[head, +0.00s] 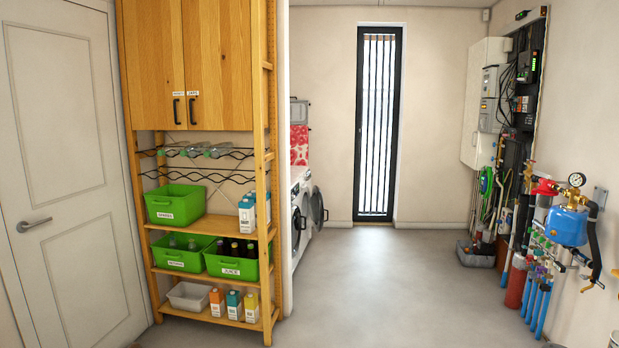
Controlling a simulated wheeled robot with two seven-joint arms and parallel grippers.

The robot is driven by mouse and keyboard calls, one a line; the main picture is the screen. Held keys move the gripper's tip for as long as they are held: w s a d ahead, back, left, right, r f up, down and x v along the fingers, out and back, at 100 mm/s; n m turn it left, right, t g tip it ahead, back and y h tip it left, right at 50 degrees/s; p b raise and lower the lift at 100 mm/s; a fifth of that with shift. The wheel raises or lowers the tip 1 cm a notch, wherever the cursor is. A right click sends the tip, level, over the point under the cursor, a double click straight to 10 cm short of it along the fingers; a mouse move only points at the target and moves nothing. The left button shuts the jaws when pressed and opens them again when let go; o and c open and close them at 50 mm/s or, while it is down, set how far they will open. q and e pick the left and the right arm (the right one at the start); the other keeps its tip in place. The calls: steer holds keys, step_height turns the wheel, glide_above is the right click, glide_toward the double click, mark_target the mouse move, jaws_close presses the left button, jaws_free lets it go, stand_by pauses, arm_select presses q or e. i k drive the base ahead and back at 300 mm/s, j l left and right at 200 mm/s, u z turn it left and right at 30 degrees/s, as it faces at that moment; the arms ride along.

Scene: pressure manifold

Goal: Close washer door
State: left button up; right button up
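The washer (294,216) is a white front-loader, seen at a steep side angle just past the wooden shelf. A round dark door (318,207) stands swung open, out into the passage to the right of the machines. A second white machine seems to stand beyond it, so I cannot tell for certain which machine the door belongs to. The washer's near part is hidden behind a white wall edge. Neither of my grippers shows in the head view.
The wooden shelf (208,221) with green bins and cartons stands left of the washer. Pipes with a blue tank (567,226) line the right wall, and a grey toolbox (475,254) sits on the floor there. The grey floor (390,300) between is clear.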

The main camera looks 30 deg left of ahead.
mark_target(316, 209)
steer(key=i+j+u, duration=0.1)
steer(key=i+u, duration=0.15)
steer(key=i, duration=0.4)
steer(key=i+u, duration=0.1)
steer(key=i, duration=3.65)
steer(key=i+u, duration=0.1)
steer(key=i, duration=0.5)
steer(key=i+l+u, duration=0.1)
steer(key=i, duration=0.55)
steer(key=i+l+u, duration=0.1)
steer(key=i, duration=0.5)
steer(key=i+l+u, duration=0.25)
steer(key=i+u, duration=0.2)
steer(key=i+l+u, duration=0.35)
steer(key=u, duration=0.15)
steer(key=i+l+u, duration=0.45)
steer(key=l, duration=0.15)
